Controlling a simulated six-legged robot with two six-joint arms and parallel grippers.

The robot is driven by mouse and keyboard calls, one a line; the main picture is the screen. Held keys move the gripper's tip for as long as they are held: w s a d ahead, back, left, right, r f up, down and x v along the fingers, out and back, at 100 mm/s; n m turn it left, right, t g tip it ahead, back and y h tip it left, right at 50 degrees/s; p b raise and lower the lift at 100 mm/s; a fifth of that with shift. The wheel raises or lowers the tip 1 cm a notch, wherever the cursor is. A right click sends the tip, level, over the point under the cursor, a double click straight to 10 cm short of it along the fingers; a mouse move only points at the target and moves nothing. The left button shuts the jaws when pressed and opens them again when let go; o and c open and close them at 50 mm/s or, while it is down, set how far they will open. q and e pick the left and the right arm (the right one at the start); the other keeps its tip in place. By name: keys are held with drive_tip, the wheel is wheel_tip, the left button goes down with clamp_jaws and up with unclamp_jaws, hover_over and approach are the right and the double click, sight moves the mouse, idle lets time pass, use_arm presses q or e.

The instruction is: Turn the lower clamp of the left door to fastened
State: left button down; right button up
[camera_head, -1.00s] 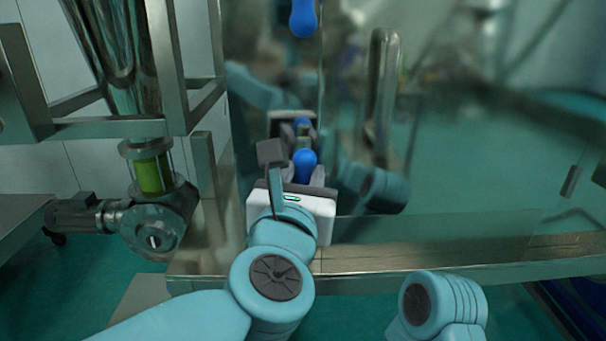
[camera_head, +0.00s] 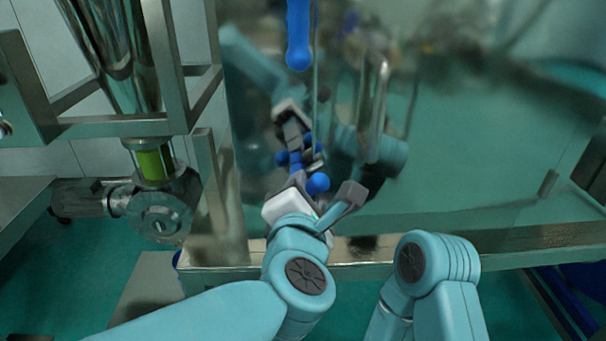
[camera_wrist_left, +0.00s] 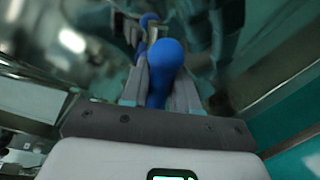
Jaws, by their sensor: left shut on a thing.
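The lower clamp of the left door is a blue handle with a round knob (camera_head: 318,183), low on the shiny door. My left gripper (camera_head: 309,187) is shut on it, its white palm below and tilted. In the left wrist view the blue clamp handle (camera_wrist_left: 165,72) stands between the two grey fingers of the left gripper (camera_wrist_left: 160,92). Fingers and palm hide part of the clamp. Its exact angle is hard to tell against the reflection.
The upper blue clamp (camera_head: 298,40) hangs on the door above. A metal door handle (camera_head: 374,110) is to the right. The glossy door (camera_head: 460,160) mirrors my arms and the clamp. A steel frame and a motor (camera_head: 85,198) stand at the left.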

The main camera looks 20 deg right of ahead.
use_arm(q)
drive_tip(key=m+p, duration=0.3)
drive_tip(key=shift+d+m+y, duration=0.1)
drive_tip(key=shift+m+y, duration=0.2)
drive_tip(key=shift+y, duration=0.1)
drive_tip(key=shift+f+m+y+p, duration=0.25)
drive_tip(key=shift+m+y+p, duration=0.15)
drive_tip(key=shift+m+p, duration=0.6)
drive_tip(key=c, duration=1)
unclamp_jaws()
